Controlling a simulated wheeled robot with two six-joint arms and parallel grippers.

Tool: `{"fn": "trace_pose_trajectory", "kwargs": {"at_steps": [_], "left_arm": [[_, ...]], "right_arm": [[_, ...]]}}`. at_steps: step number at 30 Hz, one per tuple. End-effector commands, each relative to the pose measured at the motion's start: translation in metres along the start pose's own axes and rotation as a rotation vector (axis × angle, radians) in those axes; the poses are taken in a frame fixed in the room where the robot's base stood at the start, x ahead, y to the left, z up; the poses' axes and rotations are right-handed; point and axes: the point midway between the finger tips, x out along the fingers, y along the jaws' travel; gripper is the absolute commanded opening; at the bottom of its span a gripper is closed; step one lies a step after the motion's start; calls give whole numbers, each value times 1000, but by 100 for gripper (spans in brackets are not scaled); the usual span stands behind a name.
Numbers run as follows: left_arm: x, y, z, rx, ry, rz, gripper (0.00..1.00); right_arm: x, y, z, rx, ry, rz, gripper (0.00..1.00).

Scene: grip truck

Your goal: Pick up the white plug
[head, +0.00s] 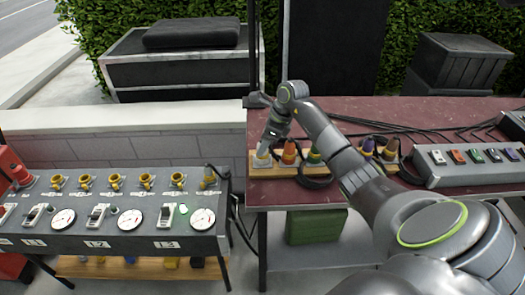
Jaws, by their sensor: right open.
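The white plug (261,160) stands at the left end of a wooden strip (330,167) on the dark red table. My right gripper (267,148) points down right at this plug and covers its upper part. The gripper is open, with its fingers at the plug; I cannot tell whether they touch it. My right arm reaches in from the lower right. My left gripper does not show.
A grey socket box (470,175) is at right; a panel with dials (110,215) is at left.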

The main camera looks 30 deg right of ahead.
Motion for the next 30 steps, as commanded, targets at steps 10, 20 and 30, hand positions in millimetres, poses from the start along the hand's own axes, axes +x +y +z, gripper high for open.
{"fn": "trace_pose_trajectory", "kwargs": {"at_steps": [10, 20, 30], "left_arm": [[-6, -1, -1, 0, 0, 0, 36], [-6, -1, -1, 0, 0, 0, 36], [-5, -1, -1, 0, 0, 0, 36]], "right_arm": [[21, 0, 0, 0, 0, 0, 55], [20, 0, 0, 0, 0, 0, 23], [18, -1, 1, -2, -1, -2, 0]]}}
